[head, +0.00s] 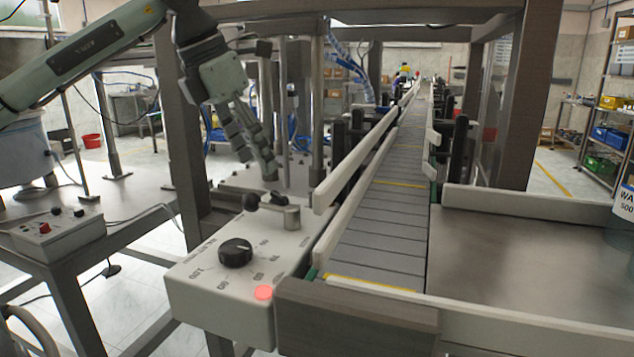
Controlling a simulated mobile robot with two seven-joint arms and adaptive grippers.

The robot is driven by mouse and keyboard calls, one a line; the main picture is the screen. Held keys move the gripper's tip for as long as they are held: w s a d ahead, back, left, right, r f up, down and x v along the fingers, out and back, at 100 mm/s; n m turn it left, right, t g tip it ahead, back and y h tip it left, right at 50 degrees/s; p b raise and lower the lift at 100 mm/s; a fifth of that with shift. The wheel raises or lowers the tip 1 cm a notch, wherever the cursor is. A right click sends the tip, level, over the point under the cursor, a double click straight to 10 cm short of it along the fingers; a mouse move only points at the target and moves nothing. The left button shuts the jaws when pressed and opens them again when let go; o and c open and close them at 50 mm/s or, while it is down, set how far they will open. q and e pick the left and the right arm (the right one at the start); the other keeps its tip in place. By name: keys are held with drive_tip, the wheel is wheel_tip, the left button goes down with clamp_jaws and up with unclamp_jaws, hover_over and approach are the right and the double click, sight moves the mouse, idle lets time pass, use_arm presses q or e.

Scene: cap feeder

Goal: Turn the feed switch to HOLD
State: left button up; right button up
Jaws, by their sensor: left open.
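A pale control box (218,301) stands at the near end of the conveyor. On its top is a black rotary knob (235,252) with small labels around it, too small to read. Behind it a lever switch has a metal hub (291,217) and a black ball end (250,201). I cannot tell which of the two is the feed switch. A red lamp (264,292) glows at the box's front edge. My left gripper (257,166) is open and empty, pointing down just above and behind the lever, apparently apart from it. My right gripper is not in view.
The conveyor (383,222) with pale side rails runs away to the right of the box. A steel table (530,265) lies further right. A grey post (180,125) stands behind my left arm. A second small control box (57,232) sits at left.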

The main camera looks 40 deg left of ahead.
sight(277, 194)
use_arm(q)
drive_tip(key=x, duration=0.6)
drive_tip(key=shift+w+d+f+p, duration=0.2)
drive_tip(key=shift+w+p, duration=0.1)
drive_tip(key=shift+w, duration=0.1)
drive_tip(key=shift+w+f, duration=0.25)
drive_tip(key=shift+f, duration=0.4)
drive_tip(key=shift+c, duration=0.9)
drive_tip(key=c, duration=1)
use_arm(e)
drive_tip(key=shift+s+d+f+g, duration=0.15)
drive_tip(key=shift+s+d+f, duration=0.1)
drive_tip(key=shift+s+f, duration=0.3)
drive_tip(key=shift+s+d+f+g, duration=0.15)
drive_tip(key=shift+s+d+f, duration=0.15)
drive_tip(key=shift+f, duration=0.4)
